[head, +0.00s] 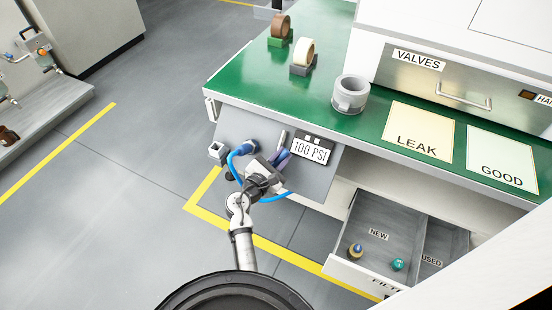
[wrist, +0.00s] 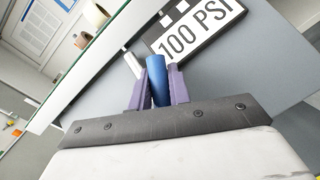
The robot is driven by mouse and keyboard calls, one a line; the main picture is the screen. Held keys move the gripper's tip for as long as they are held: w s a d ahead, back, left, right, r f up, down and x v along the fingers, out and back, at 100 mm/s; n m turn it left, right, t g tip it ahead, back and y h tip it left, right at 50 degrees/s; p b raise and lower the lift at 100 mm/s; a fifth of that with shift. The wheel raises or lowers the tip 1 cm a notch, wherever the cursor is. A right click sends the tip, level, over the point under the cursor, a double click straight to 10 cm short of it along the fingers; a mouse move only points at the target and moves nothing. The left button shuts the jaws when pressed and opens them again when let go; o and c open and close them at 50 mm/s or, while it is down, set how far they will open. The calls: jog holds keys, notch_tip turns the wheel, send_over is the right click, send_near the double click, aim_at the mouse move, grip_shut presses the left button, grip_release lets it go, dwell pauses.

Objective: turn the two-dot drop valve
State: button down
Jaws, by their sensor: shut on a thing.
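A grey panel (head: 232,128) hangs at the front of the green bench, with a 100 PSI sign (head: 311,150) at its right. The sign has two white squares on its black top; it also shows in the wrist view (wrist: 200,35). My gripper (head: 277,160) is at the panel, just left of the sign. In the wrist view my gripper (wrist: 157,88) has its purple fingers shut on a blue cylinder (wrist: 157,70), perhaps the valve's handle. A white rod (wrist: 132,63) stands just left of it. The valve body and its dots cannot be made out.
A blue hose (head: 233,165) loops beside my gripper. The green bench (head: 240,88) carries tape rolls (head: 303,52) and a grey ring-shaped part (head: 350,94). An open drawer (head: 345,262) juts out at lower right.

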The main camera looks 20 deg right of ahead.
jog(key=m+g, duration=0.1)
jog(key=s+m+g, duration=0.1)
jog(key=m, duration=0.1)
jog(key=m+g+h, duration=0.1)
jog(key=m+g, duration=0.1)
jog(key=shift+s+d+f+b, duration=0.3)
jog(key=shift+f, duration=0.05)
jog(key=m, duration=0.1)
jog(key=m+g, duration=0.1)
jog(key=s+m+g, duration=0.1)
jog(key=shift+f+m, duration=0.35)
jog(key=shift+m, duration=0.05)
jog(key=m+g, duration=0.1)
jog(key=m, duration=0.1)
jog(key=s+f+m+g+y+p, duration=0.1)
jog(key=m+g, duration=0.1)
jog(key=shift+s+a+f, duration=0.1)
jog(key=shift+s+a, duration=0.05)
jog(key=shift+s, duration=0.05)
jog(key=shift+s+a+f+m+g+y+p, duration=0.1)
jog(key=shift+s+f+m+g+y+p, duration=0.1)
jog(key=shift+m+g+y, duration=0.25)
jog(key=shift+s+a+f+m+g+y+p, duration=0.15)
jog(key=shift+f+m+g, duration=0.1)
jog(key=shift+m, duration=0.35)
jog(key=shift+s+a+f+m+g+y+p, duration=0.1)
jog(key=shift+f+m+g+y+p, duration=0.15)
jog(key=shift+m, duration=0.3)
jog(key=c, duration=1.3)
grip_release()
